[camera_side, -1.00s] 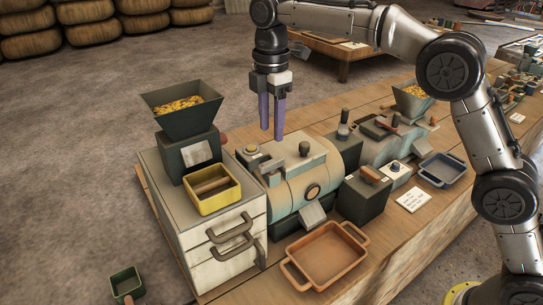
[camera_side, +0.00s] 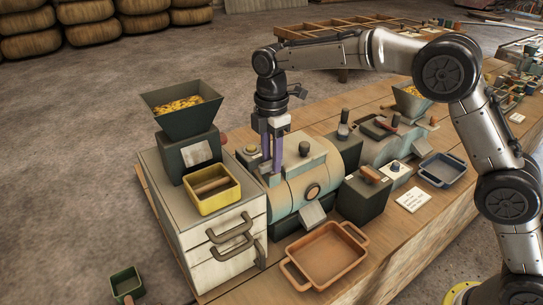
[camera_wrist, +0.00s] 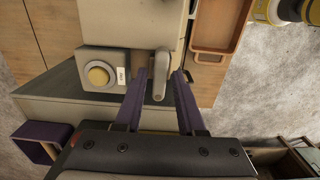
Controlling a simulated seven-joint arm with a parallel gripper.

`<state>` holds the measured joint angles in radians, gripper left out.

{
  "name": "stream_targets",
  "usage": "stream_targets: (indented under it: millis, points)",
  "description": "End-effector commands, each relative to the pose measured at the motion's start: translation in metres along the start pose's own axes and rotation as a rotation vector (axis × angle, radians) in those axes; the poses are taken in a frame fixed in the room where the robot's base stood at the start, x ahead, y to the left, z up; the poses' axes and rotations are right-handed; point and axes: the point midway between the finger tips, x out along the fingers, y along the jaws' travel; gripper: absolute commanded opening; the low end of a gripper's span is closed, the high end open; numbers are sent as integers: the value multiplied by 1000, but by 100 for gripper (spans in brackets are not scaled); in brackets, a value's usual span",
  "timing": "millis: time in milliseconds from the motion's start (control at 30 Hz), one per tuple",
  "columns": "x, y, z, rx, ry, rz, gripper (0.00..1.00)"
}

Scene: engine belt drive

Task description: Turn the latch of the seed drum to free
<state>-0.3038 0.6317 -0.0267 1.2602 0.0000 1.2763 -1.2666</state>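The seed drum (camera_side: 290,192) is a pale blue and cream cylinder lying on the bench in the side view. Its cream body (camera_wrist: 130,20) fills the top middle of the wrist view. The latch (camera_wrist: 159,80) appears as a short grey lever with a rounded end, at the drum's edge. My gripper (camera_side: 271,166) points down over the drum's left end. In the wrist view my gripper (camera_wrist: 160,75) is open, with one purple finger on each side of the latch. Contact cannot be told. In the side view the fingers largely hide the latch.
A yellow round button (camera_wrist: 97,76) on a grey box sits left of the latch in the wrist view. The drawer cabinet (camera_side: 215,225) with hopper (camera_side: 181,105) and yellow box (camera_side: 213,190) stands left of the drum. An orange tray (camera_side: 327,257) lies in front.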

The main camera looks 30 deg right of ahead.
Motion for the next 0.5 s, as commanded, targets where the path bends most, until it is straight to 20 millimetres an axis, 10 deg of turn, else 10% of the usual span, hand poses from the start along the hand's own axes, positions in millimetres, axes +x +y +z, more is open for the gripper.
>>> stream_targets:
  millis: [200, 500]
  points:
    - [0, 0, 0, 0, 0, 0, 0]
    - [0, 0, 0, 3, 0, 0, 0]
